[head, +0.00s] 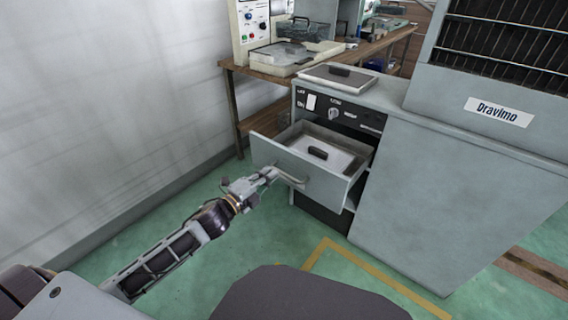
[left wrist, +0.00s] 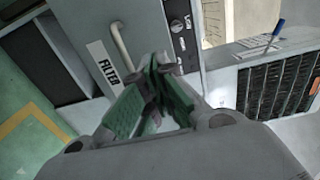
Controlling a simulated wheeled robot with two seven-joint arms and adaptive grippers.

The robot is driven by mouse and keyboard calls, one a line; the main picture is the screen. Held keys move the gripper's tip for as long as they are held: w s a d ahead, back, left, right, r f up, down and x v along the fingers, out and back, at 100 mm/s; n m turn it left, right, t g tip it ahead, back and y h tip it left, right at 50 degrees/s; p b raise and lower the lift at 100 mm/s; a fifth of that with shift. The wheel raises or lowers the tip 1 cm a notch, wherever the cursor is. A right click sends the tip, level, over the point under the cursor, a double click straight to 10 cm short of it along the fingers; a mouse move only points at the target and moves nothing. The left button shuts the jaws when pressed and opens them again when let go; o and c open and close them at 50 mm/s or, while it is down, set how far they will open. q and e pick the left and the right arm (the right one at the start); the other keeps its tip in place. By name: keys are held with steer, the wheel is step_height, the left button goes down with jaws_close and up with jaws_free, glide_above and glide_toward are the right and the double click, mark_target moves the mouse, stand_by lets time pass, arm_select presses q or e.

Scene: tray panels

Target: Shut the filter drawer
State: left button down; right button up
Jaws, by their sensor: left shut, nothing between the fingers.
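The filter drawer (head: 300,170) is pulled out of the grey cabinet, and a tray insert with a dark handle lies in it. Its front panel carries a bar handle (head: 290,179). In the left wrist view the drawer front shows a FILTER label (left wrist: 102,62) beside the pale bar handle (left wrist: 122,45). My left gripper (head: 268,174) is shut and empty, its tips close to the drawer front at the handle. In the left wrist view its green-padded fingers (left wrist: 158,75) meet near the handle; I cannot tell whether they touch it. My right gripper is not in view.
A wooden bench (head: 235,95) with equipment stands behind. A white wall (head: 110,90) runs along the left. Green floor with a yellow line lies in front.

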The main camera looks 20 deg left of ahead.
mark_target(289, 157)
arm_select(q)
steer(key=shift+b+x, duration=0.85)
steer(key=shift+x, duration=2.3)
steer(key=shift+w+d+f, duration=0.1)
steer(key=shift+w+d, duration=0.05)
steer(key=shift+w, duration=0.45)
steer(key=shift+w+d+b, duration=0.1)
steer(key=shift+w+b, duration=0.15)
steer(key=shift+b, duration=0.05)
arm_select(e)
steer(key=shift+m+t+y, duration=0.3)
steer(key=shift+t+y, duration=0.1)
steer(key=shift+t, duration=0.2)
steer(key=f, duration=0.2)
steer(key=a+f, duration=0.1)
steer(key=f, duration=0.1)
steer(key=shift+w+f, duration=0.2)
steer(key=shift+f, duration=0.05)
arm_select(q)
steer(key=shift+w, duration=0.2)
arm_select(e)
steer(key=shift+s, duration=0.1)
